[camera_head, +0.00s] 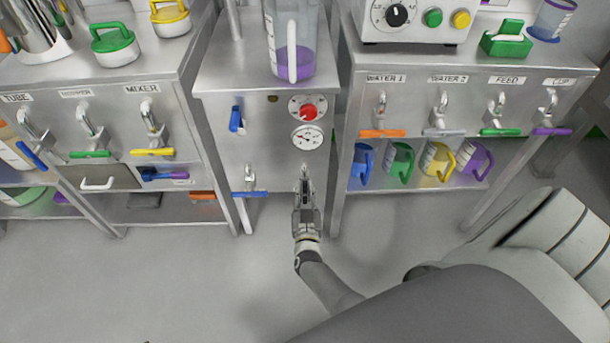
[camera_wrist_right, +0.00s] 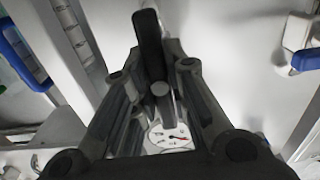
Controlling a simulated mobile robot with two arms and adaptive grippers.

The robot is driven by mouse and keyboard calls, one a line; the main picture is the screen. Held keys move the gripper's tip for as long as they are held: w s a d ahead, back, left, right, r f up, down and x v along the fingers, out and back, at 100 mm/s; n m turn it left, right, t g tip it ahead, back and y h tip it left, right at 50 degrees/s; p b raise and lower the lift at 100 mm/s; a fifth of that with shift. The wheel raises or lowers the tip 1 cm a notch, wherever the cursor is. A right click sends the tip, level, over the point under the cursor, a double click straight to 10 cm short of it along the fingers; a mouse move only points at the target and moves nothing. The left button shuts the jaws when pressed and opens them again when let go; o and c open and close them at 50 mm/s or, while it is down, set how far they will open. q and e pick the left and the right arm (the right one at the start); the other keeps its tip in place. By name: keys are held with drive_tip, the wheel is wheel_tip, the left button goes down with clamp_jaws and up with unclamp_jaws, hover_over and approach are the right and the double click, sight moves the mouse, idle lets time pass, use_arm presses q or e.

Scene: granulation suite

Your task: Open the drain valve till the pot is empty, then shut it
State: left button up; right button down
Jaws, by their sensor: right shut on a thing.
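A clear jug-like vessel (camera_head: 304,45) with a pale handle and purple liquid low inside stands on the middle cabinet (camera_head: 262,157); I cannot tell whether it is the pot. My right gripper (camera_head: 305,180) is at the lower front of that cabinet, below the gauge. It is shut on a dark handle (camera_wrist_right: 148,45), which shows between its fingers in the right wrist view. The gripper hides most of the valve there, so its setting and any flow cannot be told. A tap with a blue lever (camera_head: 248,194) is just left of the gripper, its lever level. My left gripper is not in view.
A red knob (camera_head: 309,111), a gauge (camera_head: 307,138) and a blue handle (camera_head: 237,119) sit above my gripper. Left and right benches carry labelled taps with coloured levers. Several coloured jugs (camera_head: 400,162) stand on the right lower shelf. The floor (camera_head: 190,280) in front is clear.

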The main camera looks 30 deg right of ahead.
drive_tip(key=shift+f, duration=0.1)
drive_tip(key=c, duration=1.4)
unclamp_jaws()
drive_tip(key=shift+o, duration=0.2)
